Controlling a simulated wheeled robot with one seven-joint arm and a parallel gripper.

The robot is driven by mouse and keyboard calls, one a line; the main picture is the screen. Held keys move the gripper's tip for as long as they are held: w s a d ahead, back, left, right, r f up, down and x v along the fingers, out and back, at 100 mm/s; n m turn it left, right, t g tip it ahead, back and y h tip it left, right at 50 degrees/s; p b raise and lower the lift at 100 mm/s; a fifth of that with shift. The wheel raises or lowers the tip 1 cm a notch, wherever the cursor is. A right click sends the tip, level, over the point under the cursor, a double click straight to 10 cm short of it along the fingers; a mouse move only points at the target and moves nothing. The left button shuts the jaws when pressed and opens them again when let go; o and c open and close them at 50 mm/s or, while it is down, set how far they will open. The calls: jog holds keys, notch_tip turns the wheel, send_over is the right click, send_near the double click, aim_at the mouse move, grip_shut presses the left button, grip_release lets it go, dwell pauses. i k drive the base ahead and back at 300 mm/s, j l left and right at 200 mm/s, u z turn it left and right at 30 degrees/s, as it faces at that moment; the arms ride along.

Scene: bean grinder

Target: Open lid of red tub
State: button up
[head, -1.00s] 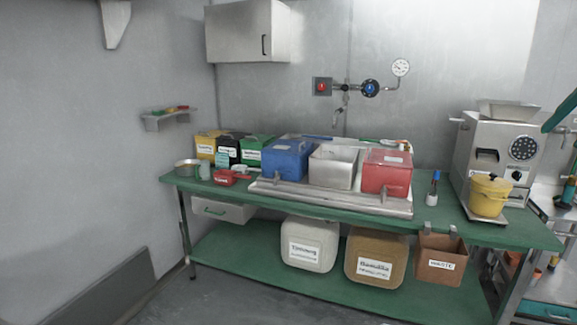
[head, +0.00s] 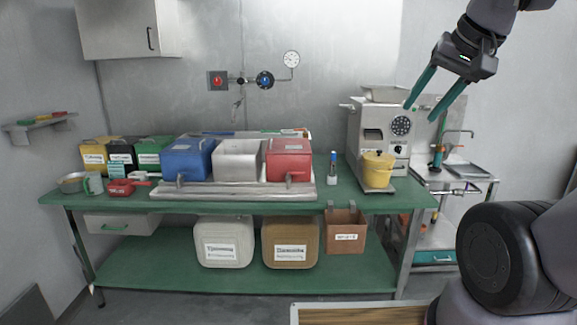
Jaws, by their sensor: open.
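The red tub (head: 288,166) stands at the right end of a row of three tubs on a metal tray on the green bench. A red lid (head: 289,146) with a pale label covers its top and looks shut. My gripper (head: 437,100) is open and empty at the upper right, with two green fingers pointing down and left. It is in the air, well to the right of the red tub and above it, apart from everything.
A metal cabinet (head: 125,27) hangs upper left.

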aim_at(275, 146)
jog(key=i+j+u, duration=0.2)
jog(key=i, duration=0.55)
jog(key=i+j+u, duration=0.2)
jog(key=i, duration=0.6)
jog(key=l, duration=0.1)
